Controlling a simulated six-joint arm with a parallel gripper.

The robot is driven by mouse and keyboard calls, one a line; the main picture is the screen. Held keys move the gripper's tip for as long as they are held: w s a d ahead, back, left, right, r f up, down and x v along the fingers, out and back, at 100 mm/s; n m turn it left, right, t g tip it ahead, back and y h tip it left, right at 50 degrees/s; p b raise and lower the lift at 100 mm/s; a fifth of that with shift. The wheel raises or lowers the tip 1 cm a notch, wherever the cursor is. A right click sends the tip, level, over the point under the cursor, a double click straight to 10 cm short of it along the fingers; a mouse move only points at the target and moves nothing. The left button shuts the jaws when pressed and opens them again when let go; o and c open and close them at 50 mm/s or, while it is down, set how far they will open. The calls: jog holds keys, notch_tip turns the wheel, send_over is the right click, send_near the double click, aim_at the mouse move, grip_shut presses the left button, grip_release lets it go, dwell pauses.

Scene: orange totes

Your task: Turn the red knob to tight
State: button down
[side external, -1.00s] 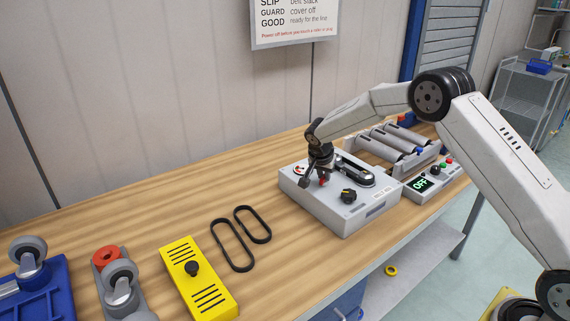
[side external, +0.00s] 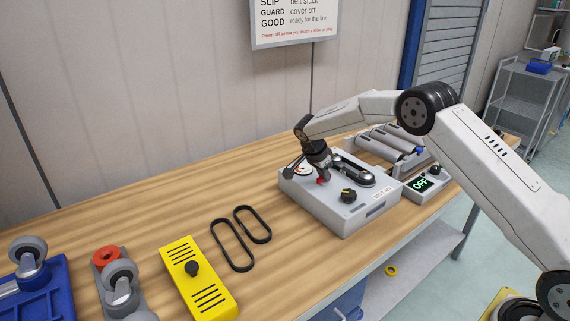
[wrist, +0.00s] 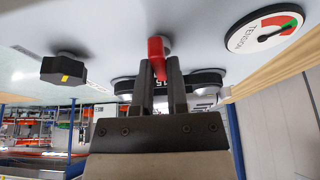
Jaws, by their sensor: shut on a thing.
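The red knob (wrist: 157,60) stands on the light grey box (side external: 341,221). In the wrist view it sits between the two dark fingers of my gripper (wrist: 160,72), which are shut on it. In the side view my gripper (side external: 321,174) reaches down to the red knob (side external: 322,181), tilted, and partly covers it. A round tension gauge (wrist: 264,32) with green, red and white zones shows beside the knob. Its dark needle appears to point along the green and red side; the exact reading is hard to tell.
A black knob (side external: 348,196) with a yellow mark and a black belt on pulleys (side external: 355,172) are on the same box. A control box (side external: 421,184) reads OFF. Two loose belts (side external: 232,245) and a yellow cover (side external: 197,280) lie on the wooden table to the left.

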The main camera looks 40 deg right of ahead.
jog(key=c, duration=0.6)
grip_release()
jog(key=shift+c, duration=0.2)
jog(key=v, duration=0.7)
jog(key=shift+a+r, duration=0.2)
jog(key=shift+r, duration=0.15)
jog(key=s+a+n+t+y, duration=0.1)
jog(key=s+a+n+y, duration=0.1)
jog(key=s+n, duration=0.7)
jog(key=s+a+f+n+t+y, duration=0.1)
jog(key=s+a+n, duration=0.4)
jog(key=s, duration=1.7)
jog(key=n+y, duration=0.1)
jog(key=n, duration=0.3)
jog(key=shift+a+f+t, duration=0.25)
jog(key=shift+a+t, duration=0.05)
